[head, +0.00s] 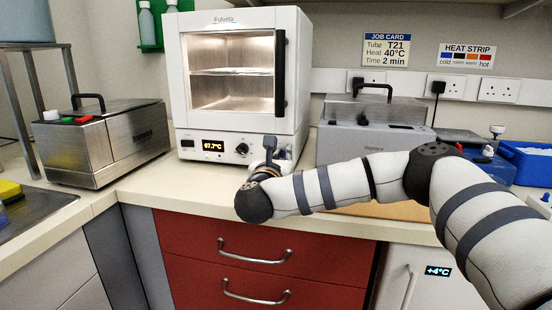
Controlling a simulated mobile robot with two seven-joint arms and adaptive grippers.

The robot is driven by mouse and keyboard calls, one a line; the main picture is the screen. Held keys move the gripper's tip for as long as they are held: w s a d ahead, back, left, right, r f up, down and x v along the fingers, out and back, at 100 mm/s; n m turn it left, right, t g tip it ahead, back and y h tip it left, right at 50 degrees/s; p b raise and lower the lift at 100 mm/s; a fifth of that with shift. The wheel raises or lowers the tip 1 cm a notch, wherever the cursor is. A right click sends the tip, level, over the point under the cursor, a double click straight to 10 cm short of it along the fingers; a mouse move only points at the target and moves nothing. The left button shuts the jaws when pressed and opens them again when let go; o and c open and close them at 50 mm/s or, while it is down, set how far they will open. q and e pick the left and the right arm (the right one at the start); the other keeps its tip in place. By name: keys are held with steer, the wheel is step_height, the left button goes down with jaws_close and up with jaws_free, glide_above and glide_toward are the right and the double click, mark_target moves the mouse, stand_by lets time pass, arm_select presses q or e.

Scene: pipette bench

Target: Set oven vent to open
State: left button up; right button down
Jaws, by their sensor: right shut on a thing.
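The white oven (235,70) stands on the bench with its glass door shut and its chamber lit. Its front panel carries a display (213,145) reading about 97.7 °C and a small knob (242,148). My right gripper (270,147) is at the right end of this panel, shut on a control there, which looks to be the oven vent. The gripper and wrist hide most of that control, so its setting cannot be read. My left gripper is not in view.
A steel bath with coloured buttons (105,140) stands left of the oven. A grey lidded unit (365,130) stands to the right, partly behind my right arm. A blue box (530,160) is at the far right. Bench space left of my gripper is clear.

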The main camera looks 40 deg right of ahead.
steer(key=shift+s+d+f, duration=0.1)
steer(key=shift+f, duration=0.05)
steer(key=c, duration=1.6)
jaws_free()
steer(key=shift+s, duration=0.1)
steer(key=shift+c, duration=0.2)
steer(key=v, duration=0.7)
steer(key=shift+s+a, duration=0.15)
steer(key=shift+a, duration=0.05)
